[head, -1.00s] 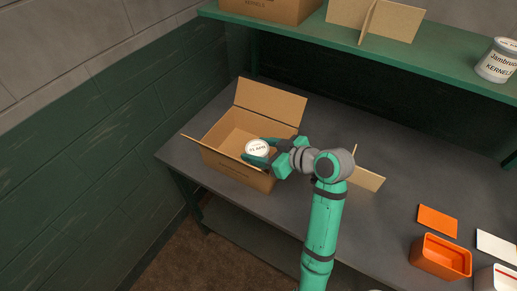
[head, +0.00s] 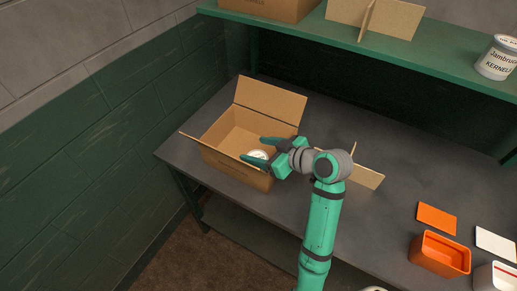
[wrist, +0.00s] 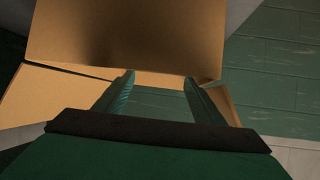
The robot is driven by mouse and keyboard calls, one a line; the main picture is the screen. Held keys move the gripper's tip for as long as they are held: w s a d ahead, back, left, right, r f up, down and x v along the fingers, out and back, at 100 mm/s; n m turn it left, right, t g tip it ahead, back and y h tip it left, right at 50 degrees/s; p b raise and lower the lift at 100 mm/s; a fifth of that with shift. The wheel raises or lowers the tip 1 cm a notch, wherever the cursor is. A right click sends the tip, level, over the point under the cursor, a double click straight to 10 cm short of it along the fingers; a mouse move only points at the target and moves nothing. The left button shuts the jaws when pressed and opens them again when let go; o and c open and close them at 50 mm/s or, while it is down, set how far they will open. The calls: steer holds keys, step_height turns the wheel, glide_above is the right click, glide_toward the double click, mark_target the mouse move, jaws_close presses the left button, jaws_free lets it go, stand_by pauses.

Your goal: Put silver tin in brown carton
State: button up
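The brown carton (head: 222,158) stands open on the grey table, flaps spread, at the left in the head view. The silver tin (head: 259,154) shows only as a small pale lid inside the carton by its near right side, below my gripper. The carton's cardboard (wrist: 125,35) also fills the upper part of the wrist view. My gripper (head: 253,150) is over the carton's right part with its fingers spread apart. In the wrist view the fingers (wrist: 158,88) are apart with nothing between them. Most of the tin is hidden by the carton wall and a finger.
Cardboard dividers (head: 368,177) stand on the table right of my arm. An orange container (head: 440,254) and its lid (head: 437,219) are at the right. A green shelf (head: 320,36) with a Jambruk kernels tin (head: 497,60) overhangs the back.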

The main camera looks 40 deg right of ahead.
steer(key=shift+r, duration=0.35)
steer(key=v, duration=1.2)
steer(key=shift+a+r, duration=0.15)
steer(key=shift+r, duration=0.05)
steer(key=shift+s, duration=0.1)
